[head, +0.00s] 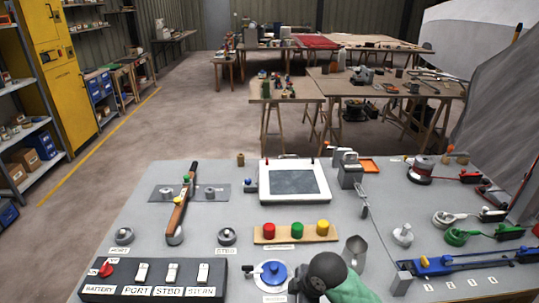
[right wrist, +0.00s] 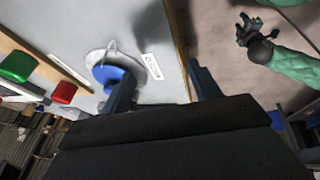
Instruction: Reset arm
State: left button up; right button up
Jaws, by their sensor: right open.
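My right gripper (head: 293,286) is low in the middle of the head view, just right of a blue knob (head: 273,271) on a round pale plate. In the right wrist view the fingers of my right gripper (right wrist: 160,72) are apart with nothing between them. The blue knob (right wrist: 112,74) shows beside the left finger; whether they touch cannot be told. My left gripper (right wrist: 246,32) shows small at the upper right of the right wrist view, over the floor, away from the bench. Its jaw opening is unclear. It is not in the head view.
The grey bench (head: 130,236) carries a switch box (head: 150,291), a wooden lever (head: 181,210), red, green and yellow buttons (head: 296,230), a framed screen (head: 294,181), a metal cup (head: 355,251) and a blue clamp-like tool (head: 455,264). Open floor (head: 185,110) lies beyond.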

jog(key=s+d+f+m+t+h, duration=0.1)
jog(key=s+d+f+m+h, duration=0.15)
jog(key=s+d+m, duration=0.65)
jog(key=s+d+f+m+h, duration=0.1)
jog(key=s+d+f+m, duration=0.45)
jog(key=s, duration=0.55)
notch_tip(320, 180, down, 21)
jog(key=w+a+m, duration=0.1)
jog(key=w+a, duration=0.1)
pick_arm(q)
jog(key=shift+s+f, duration=0.2)
jog(key=shift+s, duration=0.1)
pick_arm(e)
jog(key=s+f+g, duration=0.1)
jog(key=s+f, duration=0.2)
jog(key=f, duration=0.7)
jog(key=s+a+f+g, duration=0.1)
jog(key=s+f, duration=0.3)
jog(key=f, duration=0.6)
jog(key=shift+f, duration=0.3)
pick_arm(q)
jog(key=shift+a, duration=0.2)
pick_arm(e)
jog(key=shift+s+y, duration=0.1)
jog(key=shift+y, duration=0.15)
pick_arm(q)
jog(key=shift+d, duration=0.4)
